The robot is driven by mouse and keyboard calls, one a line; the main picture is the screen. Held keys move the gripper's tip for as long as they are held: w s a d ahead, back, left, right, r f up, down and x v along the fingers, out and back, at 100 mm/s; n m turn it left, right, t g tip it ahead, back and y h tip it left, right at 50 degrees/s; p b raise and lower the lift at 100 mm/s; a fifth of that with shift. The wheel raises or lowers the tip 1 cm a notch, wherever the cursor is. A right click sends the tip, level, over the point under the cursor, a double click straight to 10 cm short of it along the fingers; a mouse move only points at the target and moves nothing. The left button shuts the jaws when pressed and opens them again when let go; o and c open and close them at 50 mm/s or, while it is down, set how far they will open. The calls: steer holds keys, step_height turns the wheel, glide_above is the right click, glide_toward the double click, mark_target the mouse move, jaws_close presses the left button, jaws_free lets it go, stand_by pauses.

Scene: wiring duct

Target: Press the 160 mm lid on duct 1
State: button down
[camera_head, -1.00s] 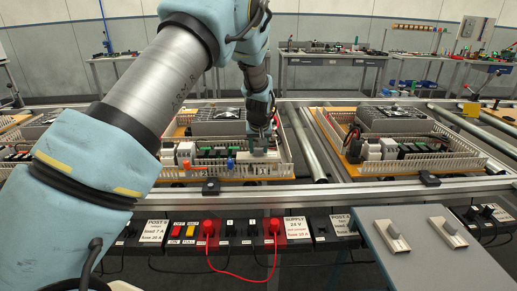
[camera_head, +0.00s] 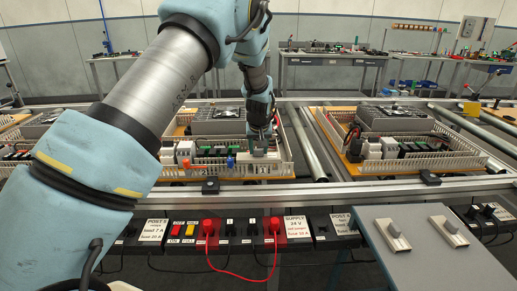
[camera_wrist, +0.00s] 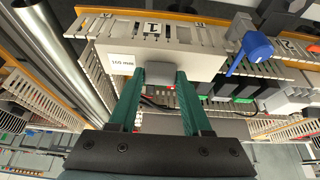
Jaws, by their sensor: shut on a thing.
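My gripper (camera_wrist: 158,82) is shut on the grey grip block of the 160 mm lid (camera_wrist: 190,67), a pale flat piece with a white "160 mm" label. The lid lies along the slotted duct 1 (camera_wrist: 105,27), marked with a "1" tag. The lid seems to overlap the duct's near side; I cannot tell whether it is seated. In the head view my gripper (camera_head: 261,137) points down at the front right of the middle panel, over the pale lid (camera_head: 258,156). My fingers partly hide the grip block.
A blue-handled part (camera_wrist: 254,47) stands close right of the lid. Dark and green modules (camera_head: 217,152) fill the panel to the left. Two more lids (camera_head: 392,236) (camera_head: 448,232) lie on the grey table at front right. A second panel (camera_head: 400,145) stands to the right.

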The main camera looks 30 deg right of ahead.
steer(key=shift+f+b, duration=0.5)
steer(key=shift+f, duration=0.3)
steer(key=shift+c, duration=1.3)
jaws_free()
steer(key=shift+r, duration=0.1)
steer(key=b+v, duration=0.2)
steer(key=v, duration=0.8)
steer(key=shift+r+b, duration=0.3)
steer(key=shift+s, duration=0.1)
